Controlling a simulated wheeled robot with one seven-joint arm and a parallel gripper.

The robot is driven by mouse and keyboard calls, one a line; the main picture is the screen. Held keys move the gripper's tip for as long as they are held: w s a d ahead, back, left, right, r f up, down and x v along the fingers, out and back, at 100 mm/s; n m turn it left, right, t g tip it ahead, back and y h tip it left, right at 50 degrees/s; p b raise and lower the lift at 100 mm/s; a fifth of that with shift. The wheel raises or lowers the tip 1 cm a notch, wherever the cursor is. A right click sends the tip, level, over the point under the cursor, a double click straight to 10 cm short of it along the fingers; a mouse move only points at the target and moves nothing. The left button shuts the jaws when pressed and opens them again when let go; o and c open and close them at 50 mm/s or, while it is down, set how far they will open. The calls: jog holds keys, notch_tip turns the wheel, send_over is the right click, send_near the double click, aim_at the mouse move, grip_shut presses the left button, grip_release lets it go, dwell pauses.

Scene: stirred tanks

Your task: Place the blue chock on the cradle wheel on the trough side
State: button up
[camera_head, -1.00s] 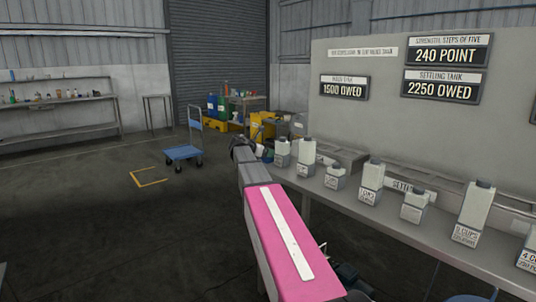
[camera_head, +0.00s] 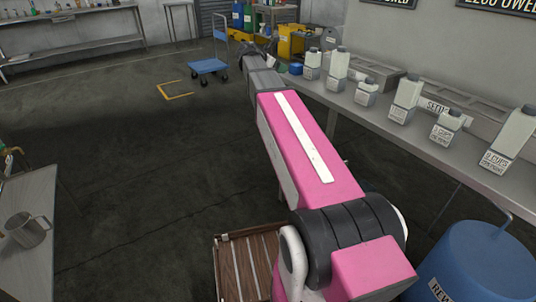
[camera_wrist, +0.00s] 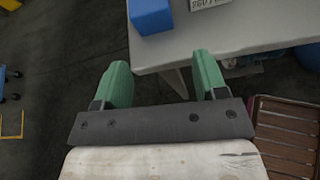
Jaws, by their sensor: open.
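A blue block (camera_wrist: 150,16), which looks like the blue chock, sits at the near corner of the grey bench top in the wrist view. It also shows small and blue in the head view (camera_head: 295,68), at the far end of the bench. My gripper (camera_wrist: 162,82) has two green fingers spread wide with nothing between them. The fingers point toward the bench edge, and the block lies beyond them, apart. I cannot make out a cradle wheel in either view.
The long bench (camera_head: 375,118) carries several labelled pale bottles (camera_head: 405,98). A blue drum (camera_head: 478,268) and a slatted wooden thing (camera_head: 250,262) stand below. A side table (camera_head: 28,225) holds a metal mug (camera_head: 25,230). A blue cart (camera_head: 208,67) stands on open floor.

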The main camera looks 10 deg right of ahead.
jog(key=s+a+f+m+g+y, duration=0.1)
jog(key=s+a+f+m+y, duration=0.1)
jog(key=s+f, duration=0.4)
jog(key=s+a+f+m+g+y, duration=0.1)
jog(key=s+a+f+m+y, duration=0.2)
jog(key=s+f+m, duration=0.4)
jog(key=s+a+f+m+g+y, duration=0.1)
jog(key=s+a+f+m+y, duration=0.2)
jog(key=f, duration=1.2)
jog(key=s+m, duration=0.2)
jog(key=s, duration=0.2)
jog(key=shift+s+f+y, duration=0.25)
jog(key=shift+f+y, duration=0.05)
jog(key=shift+f, duration=0.1)
jog(key=shift+o, duration=0.2)
jog(key=s+a+f+m+g+y, duration=0.1)
jog(key=s+a+f+m+y, duration=0.2)
jog(key=s, duration=0.5)
notch_tip(320, 180, down, 3)
jog(key=a+m, duration=0.1)
jog(key=m, duration=0.2)
jog(key=shift+s+a, duration=0.15)
jog(key=shift+s+a+m, duration=0.15)
jog(key=shift+a+m, duration=0.05)
jog(key=shift+m, duration=0.3)
